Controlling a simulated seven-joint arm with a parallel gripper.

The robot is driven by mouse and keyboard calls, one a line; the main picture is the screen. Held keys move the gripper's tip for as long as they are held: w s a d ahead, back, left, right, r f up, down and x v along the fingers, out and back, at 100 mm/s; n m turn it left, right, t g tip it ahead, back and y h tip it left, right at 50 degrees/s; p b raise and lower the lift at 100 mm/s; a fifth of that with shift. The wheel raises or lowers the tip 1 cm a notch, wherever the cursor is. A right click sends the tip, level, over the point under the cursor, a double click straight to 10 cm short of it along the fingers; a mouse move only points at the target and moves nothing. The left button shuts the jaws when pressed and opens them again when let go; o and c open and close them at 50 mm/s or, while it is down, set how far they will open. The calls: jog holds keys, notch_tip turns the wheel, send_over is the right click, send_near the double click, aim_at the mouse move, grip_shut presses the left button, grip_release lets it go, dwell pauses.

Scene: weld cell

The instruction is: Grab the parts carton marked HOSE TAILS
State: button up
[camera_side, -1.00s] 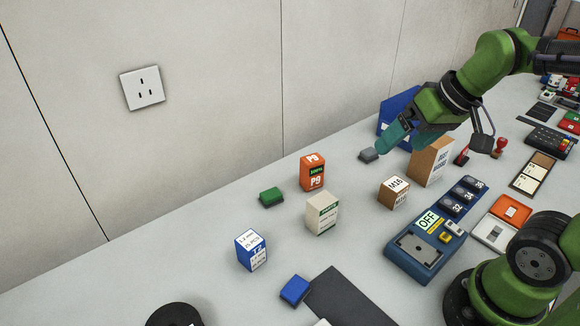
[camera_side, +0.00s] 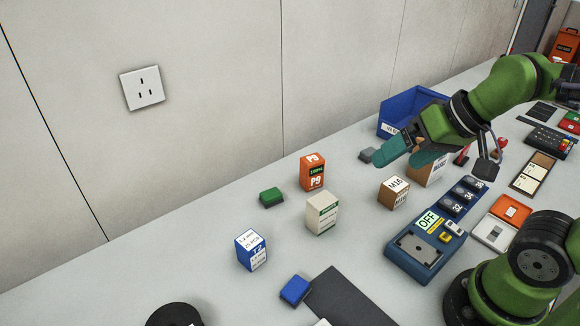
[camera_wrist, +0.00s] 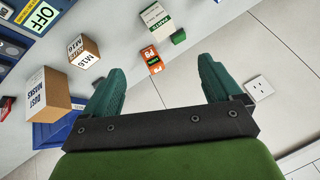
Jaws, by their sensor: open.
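I cannot read HOSE TAILS on any carton. A white carton with green print (camera_side: 322,213) stands upright mid-table; its small lettering is unreadable, and it also shows at the top of the wrist view (camera_wrist: 157,20). An orange P9 carton (camera_side: 312,173) stands behind it, also seen in the wrist view (camera_wrist: 152,60). A blue and white T2 carton (camera_side: 251,251) stands nearer the front left. A brown M16 carton (camera_side: 393,193) stands to the right. My gripper (camera_side: 407,154) is open and empty, in the air above the back right; its two teal fingers are apart in the wrist view (camera_wrist: 160,80).
A brown DUST MASKS carton (camera_wrist: 48,97) stands partly behind my gripper in the side view, near a blue bin (camera_side: 402,108). Green (camera_side: 271,197), grey (camera_side: 367,155) and blue (camera_side: 295,291) small blocks lie about. A blue OFF device (camera_side: 426,246) lies front right. The wall backs the table.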

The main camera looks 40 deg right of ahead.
aim_at(323, 200)
jog(key=w+a+f+n+g+h, duration=0.1)
jog(key=w+a+f+n+g, duration=0.15)
jog(key=w, duration=0.45)
jog(key=w+a+f+n+g+h, duration=0.1)
jog(key=w+a+g, duration=0.1)
jog(key=w+g, duration=0.35)
jog(key=shift+t, duration=0.7)
jog(key=f, duration=0.3)
jog(key=w+f, duration=0.1)
jog(key=f, duration=0.6)
jog(key=shift+w+d+f, duration=0.1)
jog(key=shift+w+d, duration=0.1)
jog(key=shift+d, duration=0.1)
jog(key=shift+w+a+f, duration=0.1)
jog(key=shift+a+f, duration=0.05)
jog(key=shift+f, duration=3.05)
jog(key=c, duration=1.1)
